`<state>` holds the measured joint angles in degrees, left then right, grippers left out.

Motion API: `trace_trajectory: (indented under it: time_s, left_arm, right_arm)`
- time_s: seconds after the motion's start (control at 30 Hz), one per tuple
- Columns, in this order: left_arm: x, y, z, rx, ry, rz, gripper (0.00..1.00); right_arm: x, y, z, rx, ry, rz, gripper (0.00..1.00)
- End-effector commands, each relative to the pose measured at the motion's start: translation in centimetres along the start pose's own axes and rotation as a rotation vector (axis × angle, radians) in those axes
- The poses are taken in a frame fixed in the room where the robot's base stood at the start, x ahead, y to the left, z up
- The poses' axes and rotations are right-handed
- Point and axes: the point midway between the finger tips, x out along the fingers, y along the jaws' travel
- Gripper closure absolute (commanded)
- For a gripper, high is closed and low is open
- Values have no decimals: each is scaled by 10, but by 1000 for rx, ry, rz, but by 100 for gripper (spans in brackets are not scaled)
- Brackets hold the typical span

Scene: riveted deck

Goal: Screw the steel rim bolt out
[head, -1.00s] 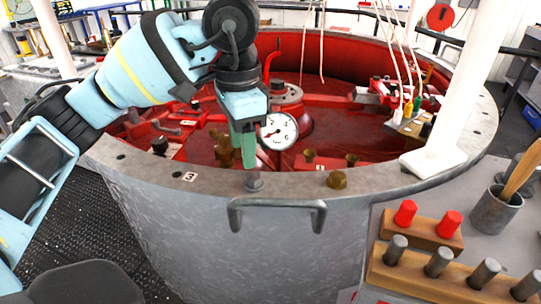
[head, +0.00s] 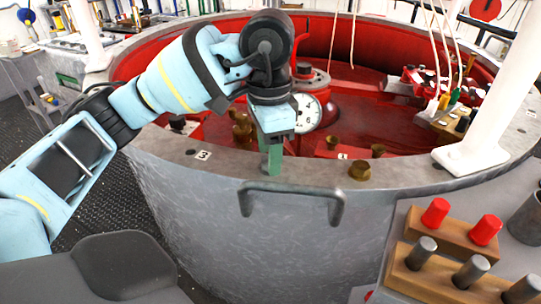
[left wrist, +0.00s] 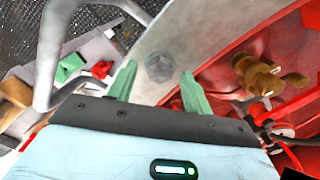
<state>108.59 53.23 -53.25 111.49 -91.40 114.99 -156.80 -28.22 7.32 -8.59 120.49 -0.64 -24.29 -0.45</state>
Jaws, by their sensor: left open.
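The steel rim bolt (left wrist: 160,66) shows in the left wrist view as a grey, rounded head on the grey metal rim (left wrist: 150,41). My left gripper (left wrist: 157,73) is open, with one green finger on each side of the bolt. I cannot tell whether the fingers touch it. In the head view the left gripper (head: 270,168) points down at the rim (head: 310,176) just behind the grey handle, and its fingers hide the bolt. My right gripper is not in view.
A brass bolt (head: 360,171) sits on the rim to the right. A white gauge (head: 307,113) stands close behind the gripper. The grey handle (head: 292,190) sticks out in front. A wooden rack with red pegs (head: 455,233) stands at the lower right, and a white post (head: 490,120) rises from the rim.

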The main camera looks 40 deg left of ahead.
Motion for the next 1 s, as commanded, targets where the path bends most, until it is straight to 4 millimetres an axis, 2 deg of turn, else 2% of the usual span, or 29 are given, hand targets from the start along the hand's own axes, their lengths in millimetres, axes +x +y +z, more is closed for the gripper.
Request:
trace_trajectory:
  time_s: [0.1, 0.37, 0.73, 1.0]
  left_arm:
    - [7, 0, 0, 0, 0, 1, 50]
    - [7, 0, 0, 0, 2, 0, 50]
    - [7, 0, 0, 0, 1, 0, 94]
    - [7, 0, 0, -29, 1, 0, 95]
  right_arm:
    - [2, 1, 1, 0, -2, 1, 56]
    - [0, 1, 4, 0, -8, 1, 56]
    - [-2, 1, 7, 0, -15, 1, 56]
    - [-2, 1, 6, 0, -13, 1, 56]
